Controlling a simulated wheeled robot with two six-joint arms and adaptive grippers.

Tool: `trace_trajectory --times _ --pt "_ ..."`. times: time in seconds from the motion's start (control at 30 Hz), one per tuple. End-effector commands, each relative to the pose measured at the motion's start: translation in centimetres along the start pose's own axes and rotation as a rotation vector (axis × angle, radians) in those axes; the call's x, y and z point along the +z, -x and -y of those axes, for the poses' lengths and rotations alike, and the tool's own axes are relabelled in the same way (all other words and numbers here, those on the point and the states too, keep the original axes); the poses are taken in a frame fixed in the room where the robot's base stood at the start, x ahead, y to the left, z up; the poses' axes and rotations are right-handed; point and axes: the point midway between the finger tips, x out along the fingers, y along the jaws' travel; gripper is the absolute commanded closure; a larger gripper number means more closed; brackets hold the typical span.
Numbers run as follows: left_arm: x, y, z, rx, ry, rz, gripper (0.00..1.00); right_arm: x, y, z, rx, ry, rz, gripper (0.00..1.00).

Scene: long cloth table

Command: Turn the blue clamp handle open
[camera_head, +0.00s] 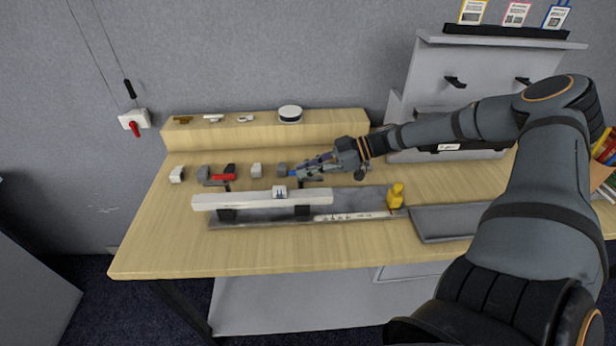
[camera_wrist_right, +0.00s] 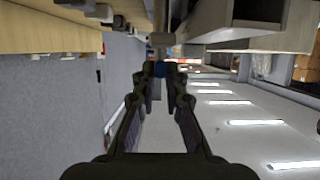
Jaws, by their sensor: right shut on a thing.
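The blue clamp handle (camera_head: 293,173) shows as a small blue patch at the right end of the row of grey clamp blocks on the table. My right gripper (camera_head: 303,168) reaches it from the right and is shut on it. In the right wrist view the blue handle (camera_wrist_right: 160,69) sits between the fingertips, in front of a grey block (camera_wrist_right: 162,40). Most of the handle is hidden by the fingers, so its angle is hard to tell. My left gripper is not in view.
A red handle (camera_head: 222,177) lies further left in the row. A long white bar (camera_head: 240,200) stands in front, with a yellow figure-like piece (camera_head: 395,196) to its right. A grey tray (camera_head: 440,224) lies at right. A raised wooden ledge (camera_head: 260,130) runs behind.

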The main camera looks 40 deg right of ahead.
Motion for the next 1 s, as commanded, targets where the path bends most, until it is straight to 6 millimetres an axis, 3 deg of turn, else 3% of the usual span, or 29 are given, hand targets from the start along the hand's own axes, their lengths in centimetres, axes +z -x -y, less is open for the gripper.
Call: trace_trajectory --times 0.53,0.57,0.7,1.0 --pt "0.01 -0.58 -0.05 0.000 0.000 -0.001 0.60 -0.02 0.06 -0.03 -0.022 0.010 0.004 1.00" --pt "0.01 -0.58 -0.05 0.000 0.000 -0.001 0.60 -0.02 0.06 -0.03 -0.022 0.010 0.004 0.86" --pt "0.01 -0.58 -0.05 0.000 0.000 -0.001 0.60 -0.02 0.05 -0.02 -0.022 0.009 0.003 0.67" --pt "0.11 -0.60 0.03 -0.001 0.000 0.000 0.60 -0.01 0.05 -0.01 -0.022 0.009 0.003 0.66"
